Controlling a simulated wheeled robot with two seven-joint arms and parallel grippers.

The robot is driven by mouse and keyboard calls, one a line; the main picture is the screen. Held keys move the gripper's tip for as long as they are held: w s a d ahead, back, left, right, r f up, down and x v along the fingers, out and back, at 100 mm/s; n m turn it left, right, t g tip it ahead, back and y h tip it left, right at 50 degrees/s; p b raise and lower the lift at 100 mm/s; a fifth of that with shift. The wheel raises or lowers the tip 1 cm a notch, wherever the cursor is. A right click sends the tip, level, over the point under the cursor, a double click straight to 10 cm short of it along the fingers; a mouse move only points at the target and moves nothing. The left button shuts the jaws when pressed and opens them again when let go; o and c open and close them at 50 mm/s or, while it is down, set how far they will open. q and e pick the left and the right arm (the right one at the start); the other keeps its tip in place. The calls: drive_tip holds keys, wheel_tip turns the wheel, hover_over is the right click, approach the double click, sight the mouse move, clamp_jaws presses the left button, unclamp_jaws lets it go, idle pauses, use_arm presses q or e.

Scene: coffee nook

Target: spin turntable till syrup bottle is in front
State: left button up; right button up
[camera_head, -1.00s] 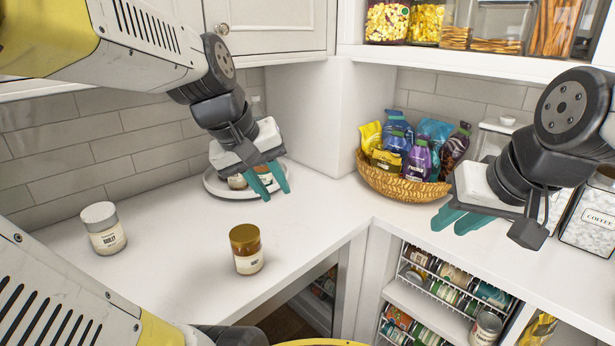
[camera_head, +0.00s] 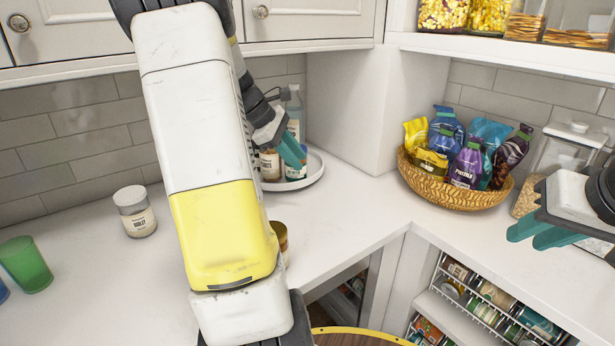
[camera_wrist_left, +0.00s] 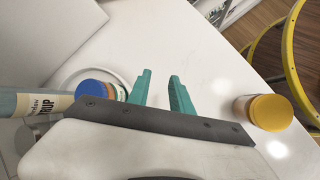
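The white round turntable (camera_head: 318,166) stands in the back corner of the counter, partly hidden by my left arm. On it, a tall clear syrup bottle (camera_head: 295,112) stands upright toward the back, with jars (camera_head: 270,165) in front. In the left wrist view, the bottle (camera_wrist_left: 40,103) shows at the left with "RUP" on its label, beside a blue-lidded jar (camera_wrist_left: 97,89) and the turntable rim (camera_wrist_left: 122,76). My left gripper (camera_head: 293,153) is open and empty at the turntable; its fingers (camera_wrist_left: 160,75) are apart. My right gripper (camera_head: 530,236) is open and empty over the right counter.
A snack basket (camera_head: 455,188) stands right of the turntable.

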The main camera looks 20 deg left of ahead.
sight(285, 186)
use_arm(q)
drive_tip(key=w+a+f+n+t+h, duration=0.1)
drive_tip(key=a+f+n, duration=0.3)
drive_tip(key=a, duration=0.2)
drive_tip(key=w+a+f+n+t, duration=0.1)
drive_tip(key=a+f+n, duration=0.25)
drive_tip(key=a, duration=0.35)
drive_tip(key=x, duration=0.8)
drive_tip(key=shift+f, duration=0.2)
drive_tip(key=c, duration=0.6)
clamp_jaws()
